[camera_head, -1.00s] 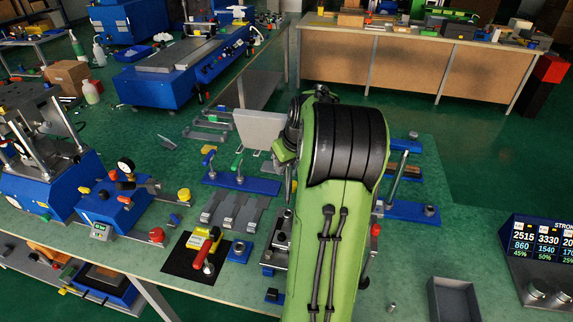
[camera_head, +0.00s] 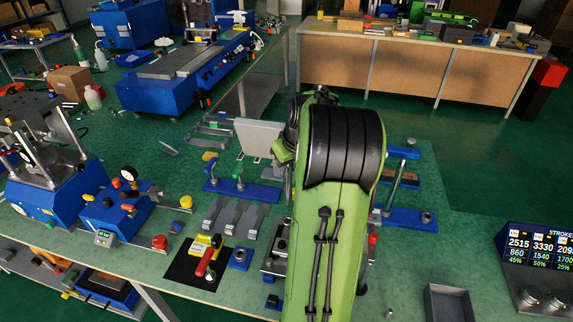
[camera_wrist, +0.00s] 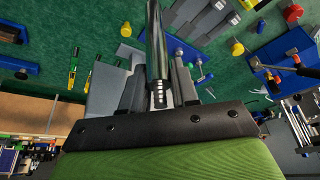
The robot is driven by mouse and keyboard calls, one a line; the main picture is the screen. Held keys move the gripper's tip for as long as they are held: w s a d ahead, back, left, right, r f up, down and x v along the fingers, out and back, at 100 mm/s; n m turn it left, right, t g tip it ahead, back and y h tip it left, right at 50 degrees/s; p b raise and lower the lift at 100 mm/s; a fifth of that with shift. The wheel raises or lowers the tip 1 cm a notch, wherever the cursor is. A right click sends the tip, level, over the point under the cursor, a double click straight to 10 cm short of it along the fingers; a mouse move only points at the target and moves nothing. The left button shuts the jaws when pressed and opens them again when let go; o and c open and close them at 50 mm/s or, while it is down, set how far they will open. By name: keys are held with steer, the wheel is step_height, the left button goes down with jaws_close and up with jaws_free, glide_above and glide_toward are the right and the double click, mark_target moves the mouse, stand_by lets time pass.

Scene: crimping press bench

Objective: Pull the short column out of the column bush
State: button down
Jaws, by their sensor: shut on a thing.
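In the wrist view my gripper (camera_wrist: 158,92) is shut on a shiny metal column (camera_wrist: 157,45), which I take to be the short column. A ringed, stepped end shows between the fingers, and the other end runs out of the top of the picture. A blue base (camera_wrist: 186,52) with small metal fittings lies beyond it. I cannot tell whether the column is still in the bush. In the head view my arm hides the gripper and the held column. Another blue base (camera_head: 412,221) to the right of my arm carries a tall metal rod (camera_head: 395,187) and a short round metal piece (camera_head: 426,217).
Left of my arm are grey forked plates (camera_head: 235,216), a blue fixture (camera_head: 242,191) with a green-topped handle, and a red-handled tool (camera_head: 209,262) on a black mat. A dark empty tray (camera_head: 450,302) lies at the front right. A blue press (camera_head: 55,190) stands far left.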

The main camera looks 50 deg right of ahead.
steer(key=shift+r+p, duration=0.9)
steer(key=shift+r, duration=0.55)
step_height(320, 180, up, 3)
steer(key=p, duration=0.3)
